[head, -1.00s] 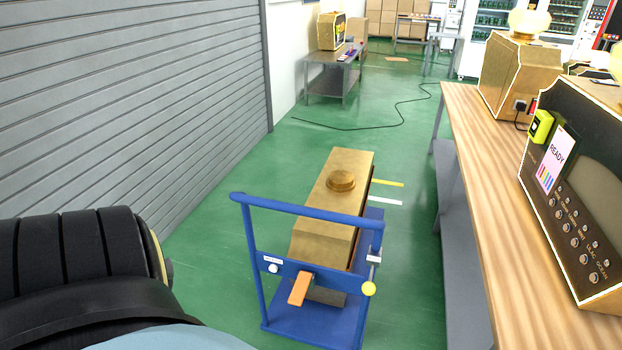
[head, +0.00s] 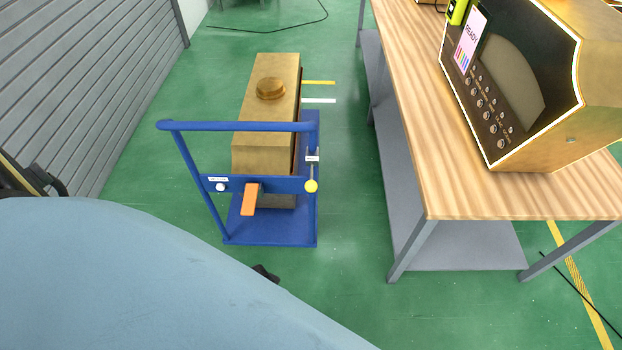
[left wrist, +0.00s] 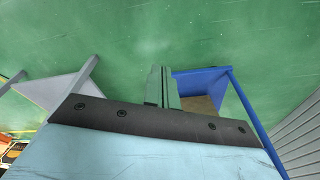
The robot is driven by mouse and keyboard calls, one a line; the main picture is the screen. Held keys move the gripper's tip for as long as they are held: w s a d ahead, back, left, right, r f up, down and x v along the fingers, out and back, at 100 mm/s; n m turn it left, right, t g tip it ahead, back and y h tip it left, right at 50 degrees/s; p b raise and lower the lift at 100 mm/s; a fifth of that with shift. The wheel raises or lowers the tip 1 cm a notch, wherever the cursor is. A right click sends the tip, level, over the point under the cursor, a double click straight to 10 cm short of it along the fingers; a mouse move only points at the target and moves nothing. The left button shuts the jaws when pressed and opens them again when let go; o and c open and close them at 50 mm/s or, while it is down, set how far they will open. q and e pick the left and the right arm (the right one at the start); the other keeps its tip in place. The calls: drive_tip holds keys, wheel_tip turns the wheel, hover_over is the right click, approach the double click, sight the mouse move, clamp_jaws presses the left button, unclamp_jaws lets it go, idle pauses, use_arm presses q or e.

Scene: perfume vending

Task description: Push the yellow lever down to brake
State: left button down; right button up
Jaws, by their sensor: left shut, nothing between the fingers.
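A blue cart (head: 272,235) stands on the green floor in the head view. A yellow ball knob (head: 311,186) sits on a short grey rod at the right end of its crossbar. An orange flap (head: 251,200) hangs tilted from the middle of the crossbar. My left gripper (left wrist: 160,77) is shut and empty in the left wrist view, over the floor beside the blue cart base (left wrist: 202,77). In the head view my light blue arm hides most of it; a small dark tip shows below the cart. The knob is not visible in the left wrist view. My right gripper is not in view.
The cart carries a long brass-coloured box (head: 268,125) with a round cap. A wooden-topped table (head: 432,160) with a perfume machine (head: 515,80) stands to the right. A grey shutter wall (head: 90,80) is at left. Green floor lies open between cart and table.

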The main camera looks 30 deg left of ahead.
use_arm(q)
drive_tip(key=w+r+n+p, duration=0.2)
drive_tip(key=w+r, duration=0.7)
drive_tip(key=w, duration=0.1)
drive_tip(key=n+y+p, duration=0.2)
drive_tip(key=n+p, duration=0.4)
drive_tip(key=n, duration=0.1)
approach(312, 185)
drive_tip(key=shift+w+a+f, duration=0.2)
drive_tip(key=shift+a+f, duration=0.05)
drive_tip(key=shift+f, duration=0.15)
drive_tip(key=shift+f+b, duration=0.15)
drive_tip(key=shift+b, duration=0.2)
drive_tip(key=b+x, duration=0.7)
drive_tip(key=b, duration=0.2)
